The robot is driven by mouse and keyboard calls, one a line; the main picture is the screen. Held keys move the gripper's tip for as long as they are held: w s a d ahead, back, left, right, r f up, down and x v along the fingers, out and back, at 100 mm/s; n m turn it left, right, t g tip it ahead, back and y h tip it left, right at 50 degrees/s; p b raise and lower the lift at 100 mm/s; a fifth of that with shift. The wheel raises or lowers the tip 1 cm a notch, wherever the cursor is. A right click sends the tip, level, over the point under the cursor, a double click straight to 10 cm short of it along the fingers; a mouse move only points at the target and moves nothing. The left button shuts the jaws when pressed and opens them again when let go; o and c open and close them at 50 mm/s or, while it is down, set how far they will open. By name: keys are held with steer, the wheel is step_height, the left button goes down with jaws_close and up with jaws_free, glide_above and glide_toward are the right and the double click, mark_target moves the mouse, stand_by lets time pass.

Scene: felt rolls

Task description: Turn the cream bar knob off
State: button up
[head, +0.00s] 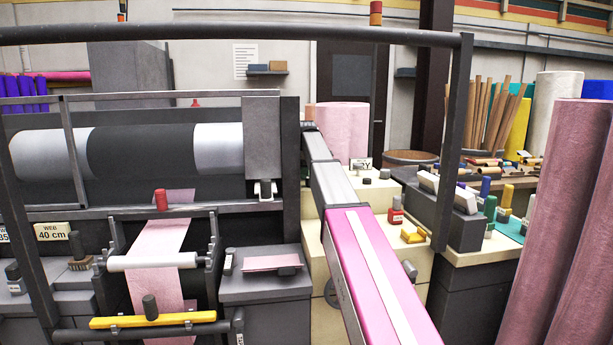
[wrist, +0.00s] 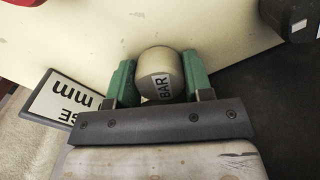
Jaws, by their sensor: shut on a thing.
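The cream bar knob (wrist: 158,68) is a round, pale cylinder end with a "BAR" label, seen from close in the wrist view. My gripper (wrist: 160,82) has its two green fingers on either side of the knob and is shut on it. The label reads sideways in the picture. The knob sits against a cream panel (wrist: 210,28). In the head view I cannot make out the knob or my gripper; my pink and grey arm reaches toward the cream cabinet and hides part of it.
A white sign (wrist: 68,105) with "mm" on it stands close left of my gripper. A dark block (wrist: 292,16) is at the upper right of the wrist view. In the head view, a dark rail (head: 240,34) crosses the top, and pink felt rolls (head: 565,220) stand at right.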

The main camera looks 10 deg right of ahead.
steer(key=n, duration=0.5)
steer(key=shift+f, duration=0.1)
steer(key=o, duration=0.9)
steer(key=shift+o, duration=0.2)
steer(key=shift+r, duration=2.6)
